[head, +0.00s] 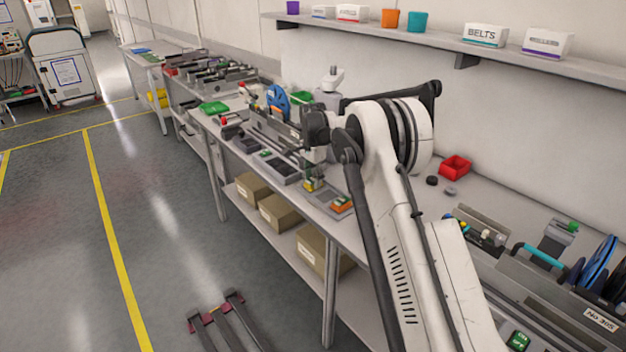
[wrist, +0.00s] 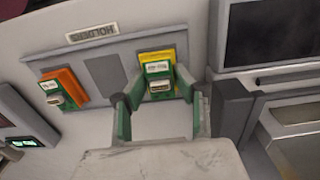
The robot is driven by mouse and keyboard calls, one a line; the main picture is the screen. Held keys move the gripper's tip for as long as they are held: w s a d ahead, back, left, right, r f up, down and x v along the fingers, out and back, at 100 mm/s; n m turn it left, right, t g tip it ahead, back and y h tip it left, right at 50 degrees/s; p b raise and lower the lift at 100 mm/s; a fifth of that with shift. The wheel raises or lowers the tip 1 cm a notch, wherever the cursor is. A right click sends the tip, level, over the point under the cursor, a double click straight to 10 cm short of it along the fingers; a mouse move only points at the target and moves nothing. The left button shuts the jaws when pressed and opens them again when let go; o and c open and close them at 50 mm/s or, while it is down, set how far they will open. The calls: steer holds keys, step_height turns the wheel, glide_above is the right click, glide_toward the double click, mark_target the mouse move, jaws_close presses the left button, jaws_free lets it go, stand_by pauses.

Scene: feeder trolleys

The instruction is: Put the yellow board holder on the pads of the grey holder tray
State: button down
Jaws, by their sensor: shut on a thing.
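The yellow board holder (wrist: 155,57) carries a green board with white labels and sits between the fingertips of my gripper (wrist: 160,88) in the wrist view. The gripper is shut on it. The grey holder tray (wrist: 122,47) lies behind and under it, with a label plate along one edge. The holder is over the right part of the tray; I cannot tell whether it touches the pads. A darker grey pad area (wrist: 103,71) shows bare in the tray's middle. In the head view my gripper (head: 312,178) is low over the tray (head: 327,190), with the yellow holder (head: 309,187) small below it.
An orange holder (wrist: 65,85) with a green board sits on the tray's left part; it also shows in the head view (head: 341,205). A dark-panelled grey unit (wrist: 270,35) stands right of the tray. A red bin (head: 455,166) stands further along the bench.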

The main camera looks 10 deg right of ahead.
steer(key=shift+f, duration=0.1)
steer(key=c, duration=1.4)
jaws_free()
steer(key=shift+o, duration=0.2)
